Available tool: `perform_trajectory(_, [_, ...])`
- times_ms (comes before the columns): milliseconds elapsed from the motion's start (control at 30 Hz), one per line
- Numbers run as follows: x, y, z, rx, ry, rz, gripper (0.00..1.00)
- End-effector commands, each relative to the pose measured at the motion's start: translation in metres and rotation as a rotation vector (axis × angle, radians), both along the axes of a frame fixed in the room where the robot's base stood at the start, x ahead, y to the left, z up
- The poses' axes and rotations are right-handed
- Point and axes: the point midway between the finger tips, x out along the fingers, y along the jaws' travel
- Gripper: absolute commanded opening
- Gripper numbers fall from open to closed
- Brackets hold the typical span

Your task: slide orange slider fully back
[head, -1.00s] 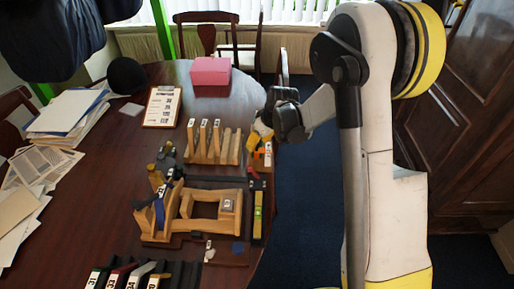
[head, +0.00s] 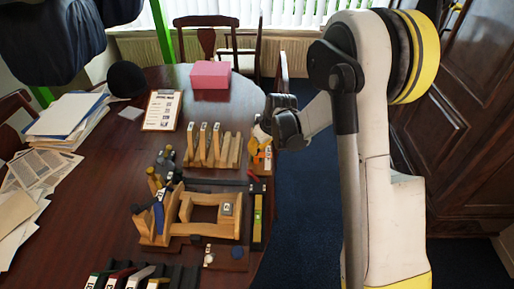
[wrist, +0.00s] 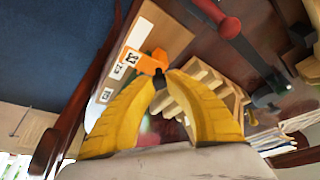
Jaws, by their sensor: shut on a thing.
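The orange slider (head: 266,149) sits on a small light wooden board (head: 262,163) at the table's right edge in the head view. In the wrist view the orange slider (wrist: 147,62) shows just beyond my fingertips, beside printed labels on the board (wrist: 118,58). My gripper (wrist: 160,78) has yellow fingers that converge at the slider's near end and are shut on it. In the head view my gripper (head: 256,138) is small and partly hidden by my wrist, so the exact grasp is clearer in the wrist view.
A wooden rack with upright labelled slats (head: 212,150) stands left of the slider board. Nearer is a large wooden saddle frame (head: 190,222), with a yellow-green level (head: 257,220) beside it. A pink box (head: 210,75) is at the back. Blue floor lies right of the table.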

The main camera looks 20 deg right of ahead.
Motion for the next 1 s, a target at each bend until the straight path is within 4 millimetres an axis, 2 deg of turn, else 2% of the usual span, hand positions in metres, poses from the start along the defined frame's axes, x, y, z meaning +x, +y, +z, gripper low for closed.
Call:
perform_trajectory(233, [-0.04,0.014,-0.002,0.0,0.002,0.002,0.0])
perform_trajectory(533, [-0.045,0.015,-0.002,0.002,0.006,0.003,0.0])
perform_trajectory(567, [-0.046,0.015,-0.002,0.002,0.006,0.003,0.23])
perform_trajectory(600, [-0.046,0.015,-0.002,0.002,0.006,0.003,0.36])
perform_trajectory(633, [-0.045,0.015,-0.001,0.001,0.006,0.002,0.42])
perform_trajectory(1000, [-0.046,0.014,0.003,0.001,0.003,0.001,0.42])
